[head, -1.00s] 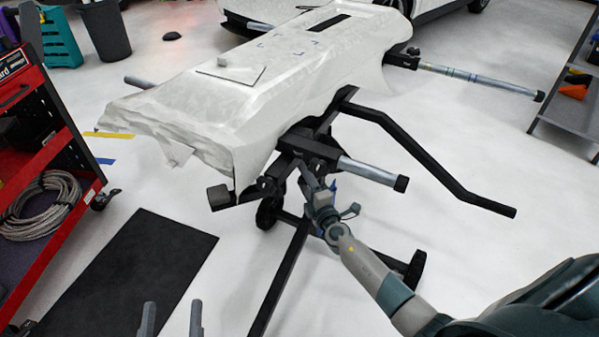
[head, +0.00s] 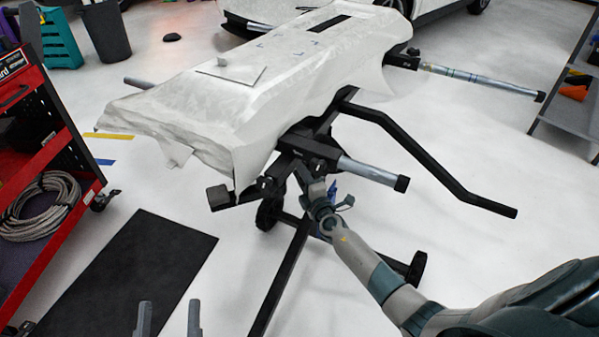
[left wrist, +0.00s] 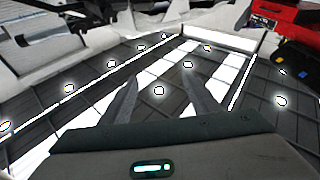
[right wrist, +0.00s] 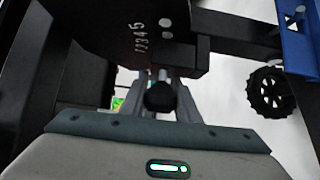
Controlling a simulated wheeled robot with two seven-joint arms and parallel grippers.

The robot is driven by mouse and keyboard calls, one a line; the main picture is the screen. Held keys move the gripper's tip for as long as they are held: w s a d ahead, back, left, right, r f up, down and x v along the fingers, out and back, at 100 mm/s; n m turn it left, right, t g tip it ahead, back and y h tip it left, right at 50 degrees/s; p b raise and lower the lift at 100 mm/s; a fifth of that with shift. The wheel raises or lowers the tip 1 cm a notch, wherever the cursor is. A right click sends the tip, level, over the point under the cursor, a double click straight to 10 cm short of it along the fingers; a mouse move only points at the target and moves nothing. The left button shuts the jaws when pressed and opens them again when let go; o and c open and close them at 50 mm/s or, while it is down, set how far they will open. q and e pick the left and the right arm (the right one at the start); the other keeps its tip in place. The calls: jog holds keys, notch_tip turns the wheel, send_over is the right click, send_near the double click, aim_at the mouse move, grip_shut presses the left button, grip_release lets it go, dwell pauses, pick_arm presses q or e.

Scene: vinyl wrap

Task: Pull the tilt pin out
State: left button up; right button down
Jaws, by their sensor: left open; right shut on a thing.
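The tilt pin (right wrist: 160,97) shows a dark round knob between my right gripper's fingers, just below a dark plate (right wrist: 150,35) with numbers on it. My right gripper (right wrist: 161,88) is shut on the knob. In the head view my right gripper (head: 308,180) is small, under the black pivot of the stand (head: 305,148); the pin itself is hidden there. I cannot tell how deep the pin sits. My left gripper (head: 170,303) is open and empty at the bottom of the head view; its spread fingers also show in the left wrist view (left wrist: 160,90).
A white wrapped panel (head: 240,100) lies on the stand. A grey tube (head: 370,170) and a bent black bar (head: 440,165) stick out to the right. A red cart (head: 50,140) stands left, a black mat (head: 140,265) lies on the floor. A shelf (head: 575,110) stands right.

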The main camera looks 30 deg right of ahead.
pick_arm(q)
jog(key=shift+w+f+g, duration=0.3)
jog(key=shift+f+g, duration=0.1)
jog(key=shift+f, duration=0.2)
pick_arm(e)
jog(key=shift+s+a+f, duration=0.1)
jog(key=shift+s+a, duration=0.3)
jog(key=shift+a, duration=0.2)
jog(key=shift+s+a+f, duration=0.1)
jog(key=shift+s+a, duration=0.3)
jog(key=shift+a, duration=0.2)
jog(key=c, duration=1.3)
grip_release()
jog(key=shift+r, duration=0.1)
jog(key=shift+c, duration=0.2)
pick_arm(q)
jog(key=shift+s, duration=0.1)
jog(key=shift+r, duration=0.1)
pick_arm(e)
jog(key=shift+s, duration=0.1)
